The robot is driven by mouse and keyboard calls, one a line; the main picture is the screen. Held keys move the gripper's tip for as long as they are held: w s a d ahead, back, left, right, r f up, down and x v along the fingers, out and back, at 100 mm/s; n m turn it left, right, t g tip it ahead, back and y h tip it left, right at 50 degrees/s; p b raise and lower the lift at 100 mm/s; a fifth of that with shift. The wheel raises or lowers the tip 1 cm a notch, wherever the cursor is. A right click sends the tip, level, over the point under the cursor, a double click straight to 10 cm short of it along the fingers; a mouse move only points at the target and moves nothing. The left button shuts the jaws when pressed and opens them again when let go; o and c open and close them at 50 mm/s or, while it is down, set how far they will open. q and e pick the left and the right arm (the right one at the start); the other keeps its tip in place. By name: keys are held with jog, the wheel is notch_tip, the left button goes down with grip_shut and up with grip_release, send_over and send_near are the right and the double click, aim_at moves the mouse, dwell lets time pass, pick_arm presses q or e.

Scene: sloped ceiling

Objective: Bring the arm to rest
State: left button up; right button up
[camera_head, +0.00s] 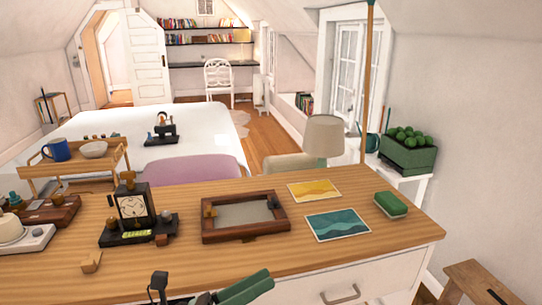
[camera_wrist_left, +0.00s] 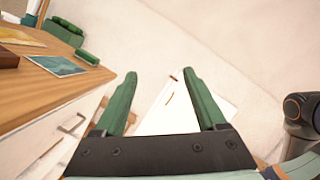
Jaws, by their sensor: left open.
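My left gripper (camera_head: 243,288) shows at the bottom edge of the head view, in front of the wooden counter (camera_head: 330,255). Only part of its green fingers and dark parts shows there. In the left wrist view the gripper (camera_wrist_left: 159,74) has its two green fingers wide apart, with nothing between them. It hangs clear of the counter, which is at the left of that view. My right gripper is in neither view.
The counter carries a clock (camera_head: 133,207), a framed tray (camera_head: 207,228), yellow (camera_head: 314,190) and teal (camera_head: 338,225) pictures and a green sponge (camera_head: 391,204). A drawer handle (camera_head: 341,295) sticks out in front. A wooden stool (camera_head: 478,282) stands at right.

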pick_arm(q)
jog(key=a+f+n+t+y+p, duration=0.1)
jog(key=a+f+n+t+y, duration=0.5)
jog(key=n, duration=0.8)
jog(key=a+f+n+t+y+p, duration=0.2)
jog(key=a+f+n+y, duration=0.2)
jog(key=f+n+y, duration=0.75)
jog(key=s+a+f+n+g, duration=0.2)
jog(key=s+f+n+g, duration=0.1)
jog(key=s+f+n, duration=0.3)
jog(key=s+a+f+n+g+p, duration=0.1)
jog(key=s+a+f+n+g, duration=0.1)
jog(key=s+f+n, duration=0.4)
jog(key=s+n+g, duration=0.1)
jog(key=s+n, duration=0.1)
jog(key=shift+s+f+g, duration=0.15)
jog(key=shift+s+g, duration=0.25)
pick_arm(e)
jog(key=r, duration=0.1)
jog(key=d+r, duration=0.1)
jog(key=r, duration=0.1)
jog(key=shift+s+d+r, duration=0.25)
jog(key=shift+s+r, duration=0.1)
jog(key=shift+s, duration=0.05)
pick_arm(q)
jog(key=shift+a, duration=0.1)
